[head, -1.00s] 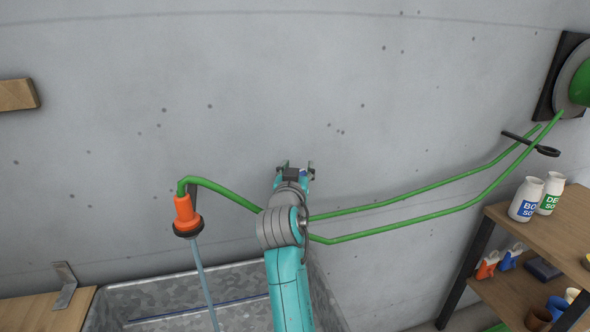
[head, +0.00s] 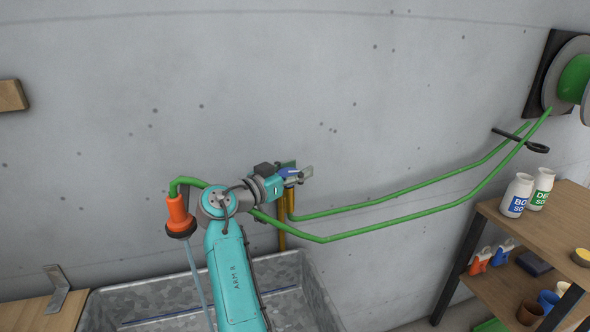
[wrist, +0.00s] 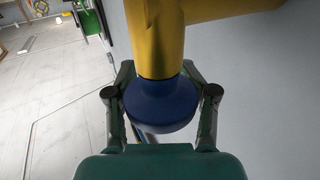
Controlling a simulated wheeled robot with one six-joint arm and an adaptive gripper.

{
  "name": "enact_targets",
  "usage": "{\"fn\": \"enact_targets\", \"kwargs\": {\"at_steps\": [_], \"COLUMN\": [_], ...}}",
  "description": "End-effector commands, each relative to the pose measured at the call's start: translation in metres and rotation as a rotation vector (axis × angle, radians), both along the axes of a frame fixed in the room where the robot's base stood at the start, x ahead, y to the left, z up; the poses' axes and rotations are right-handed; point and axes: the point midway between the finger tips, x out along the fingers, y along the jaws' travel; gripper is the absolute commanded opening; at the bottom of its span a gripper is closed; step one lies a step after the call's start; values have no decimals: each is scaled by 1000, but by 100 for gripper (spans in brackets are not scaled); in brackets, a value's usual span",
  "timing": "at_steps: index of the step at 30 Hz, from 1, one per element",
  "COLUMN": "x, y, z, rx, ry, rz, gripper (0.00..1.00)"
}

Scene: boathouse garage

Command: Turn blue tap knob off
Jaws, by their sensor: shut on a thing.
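The blue tap knob (wrist: 160,104) sits on the end of a yellow pipe (wrist: 156,38) in the wrist view. My gripper (wrist: 158,76) has one finger on each side of the knob and is shut on it. In the head view my gripper (head: 296,174) is at the wall, and a bit of blue shows between its fingers. The yellow pipe (head: 282,218) runs down below it, partly hidden by my arm. A pale blue stream (head: 198,272) falls from the orange nozzle (head: 179,215) on the green hose.
A galvanised metal trough (head: 285,282) stands below the nozzle. The green hose (head: 400,205) runs along the wall to a reel (head: 560,80) at upper right. A wooden shelf (head: 560,225) with bottles stands at the right.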

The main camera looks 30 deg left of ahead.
Motion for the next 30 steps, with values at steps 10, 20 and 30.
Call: {"fn": "enact_targets", "kwargs": {"at_steps": [10, 20, 30], "x": [-2, -2, -1], "y": [0, 1, 0], "z": [-4, -4, -2], "rx": [-4, -4, -2], "ry": [6, 7, 4], "rz": [-46, -46, -47], "gripper": [18, 18, 67]}}
